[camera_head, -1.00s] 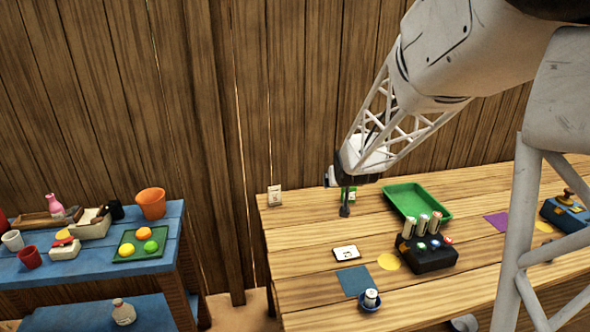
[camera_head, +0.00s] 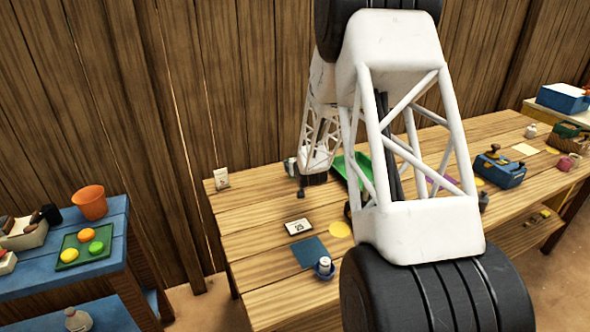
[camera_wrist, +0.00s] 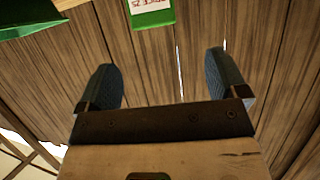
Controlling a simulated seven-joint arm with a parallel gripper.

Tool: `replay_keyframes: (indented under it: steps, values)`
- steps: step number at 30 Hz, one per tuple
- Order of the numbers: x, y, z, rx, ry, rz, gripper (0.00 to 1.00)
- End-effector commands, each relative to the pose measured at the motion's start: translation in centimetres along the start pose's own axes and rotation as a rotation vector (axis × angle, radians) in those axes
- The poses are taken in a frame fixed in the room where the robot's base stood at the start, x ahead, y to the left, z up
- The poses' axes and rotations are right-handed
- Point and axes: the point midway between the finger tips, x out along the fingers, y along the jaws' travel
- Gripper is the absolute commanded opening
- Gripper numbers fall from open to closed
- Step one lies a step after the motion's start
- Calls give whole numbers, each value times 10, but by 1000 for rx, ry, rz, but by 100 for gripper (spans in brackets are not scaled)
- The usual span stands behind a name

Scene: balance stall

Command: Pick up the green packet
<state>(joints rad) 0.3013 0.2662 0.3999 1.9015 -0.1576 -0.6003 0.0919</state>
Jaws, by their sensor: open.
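The green packet (camera_wrist: 152,14) shows at the top of the wrist view, with a white label bearing red marks; its upper part is cut off by the frame edge. My gripper (camera_wrist: 160,76) is open, its two dark fingers wide apart with nothing between them. The packet lies beyond the fingertips, apart from them. In the head view my gripper (camera_head: 301,190) is over the back left part of the wooden table, small and partly hidden by my arm. I cannot clearly make out the packet there.
A green tray (camera_head: 339,170) is right of the gripper, partly behind my arm; it also shows in the wrist view (camera_wrist: 28,22). A small pale packet (camera_head: 221,178) stands at the table's back left corner. A white card (camera_head: 298,227) and blue mat (camera_head: 310,252) lie nearer. A plank wall stands behind.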

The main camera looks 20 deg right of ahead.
Motion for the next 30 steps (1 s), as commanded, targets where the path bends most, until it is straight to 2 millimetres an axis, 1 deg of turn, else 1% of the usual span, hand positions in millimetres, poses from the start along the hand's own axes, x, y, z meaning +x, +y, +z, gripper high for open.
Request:
replay_keyframes:
  steps: [3, 15, 27, 30]
  values:
    - [4, 2, 2, 1, 8, 0, 92]
    - [6, 2, 2, 1, 8, 1, 92]
    - [27, 2, 2, 1, 8, 1, 92]
    - [30, 2, 2, 1, 8, 1, 92]
